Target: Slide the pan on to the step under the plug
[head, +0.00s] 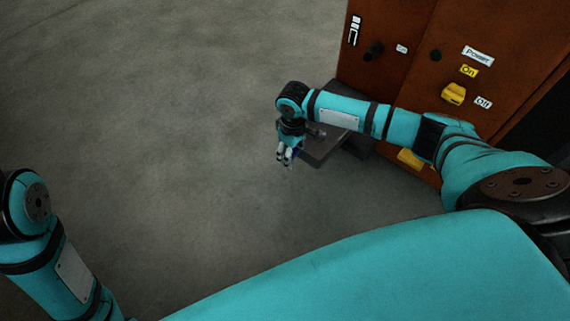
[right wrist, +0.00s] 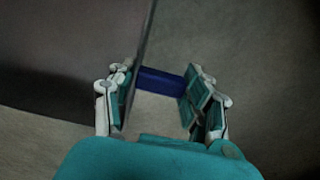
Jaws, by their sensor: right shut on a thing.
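My right gripper (head: 287,157) points down beside the dark grey step (head: 328,148) at the foot of the brown cabinet. It is shut on a small blue piece, which looks like the pan (right wrist: 162,82); this spans between both fingers in the right wrist view. Fingers hide most of it in the head view. The step's dark surface (right wrist: 65,50) fills the left of the right wrist view, its edge close to the blue piece. A black round knob (head: 373,51) sticks out of the cabinet above the step and may be the plug. My left gripper is out of view.
The brown cabinet (head: 420,60) stands at the right, with a yellow switch (head: 454,93) and white labels. A yellow piece (head: 410,158) shows low on it, below my right arm. The concrete floor (head: 180,110) at left is clear.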

